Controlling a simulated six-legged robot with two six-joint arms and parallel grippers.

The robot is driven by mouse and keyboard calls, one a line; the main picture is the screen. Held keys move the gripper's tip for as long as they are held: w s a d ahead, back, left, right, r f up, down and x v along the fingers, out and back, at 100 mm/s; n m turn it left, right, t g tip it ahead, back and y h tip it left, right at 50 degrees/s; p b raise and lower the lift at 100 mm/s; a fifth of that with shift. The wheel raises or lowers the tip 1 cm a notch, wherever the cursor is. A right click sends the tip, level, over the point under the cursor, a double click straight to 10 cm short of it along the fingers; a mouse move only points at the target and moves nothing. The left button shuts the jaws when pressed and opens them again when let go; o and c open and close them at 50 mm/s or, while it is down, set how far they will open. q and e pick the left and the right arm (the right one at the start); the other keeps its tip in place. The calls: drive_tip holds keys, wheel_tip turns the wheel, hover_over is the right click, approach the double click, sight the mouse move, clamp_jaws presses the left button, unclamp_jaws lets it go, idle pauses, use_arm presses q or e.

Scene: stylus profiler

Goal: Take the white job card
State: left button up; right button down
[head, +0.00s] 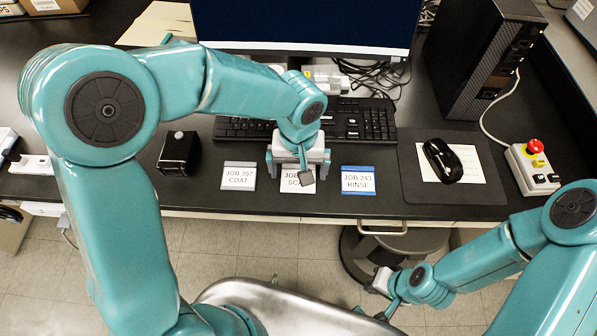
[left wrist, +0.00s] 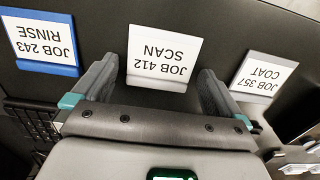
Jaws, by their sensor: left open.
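The white job card, JOB 412 SCAN (head: 290,184), lies on the black desk and is partly hidden by my left gripper (head: 298,170) in the head view. In the left wrist view the white card (left wrist: 162,58) shows upside down between the two fingers of my left gripper (left wrist: 158,80). These fingers are open, one to each side of the card, with nothing held. My right gripper (head: 384,292) is low at the front, over the floor and away from the cards; its finger gap is not clear.
The grey-edged COAT card (head: 239,177) lies left of the white card, the blue-edged RINSE card (head: 358,180) right of it. Behind are a keyboard (head: 372,120) and monitor (head: 300,22). A black box (head: 180,152), mouse (head: 442,160) and red-button box (head: 533,168) stand farther out.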

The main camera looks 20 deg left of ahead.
use_arm(q)
drive_tip(key=shift+w, duration=0.1)
drive_tip(key=c, duration=0.9)
drive_tip(key=shift+c, duration=0.2)
drive_tip(key=shift+r, duration=0.1)
wheel_tip(320, 180, up, 20)
drive_tip(key=shift+p, duration=0.3)
drive_tip(key=o, duration=0.4)
drive_tip(key=shift+c, duration=0.2)
drive_tip(key=c, duration=0.8)
drive_tip(key=shift+f, duration=0.25)
drive_tip(key=shift+c, duration=0.2)
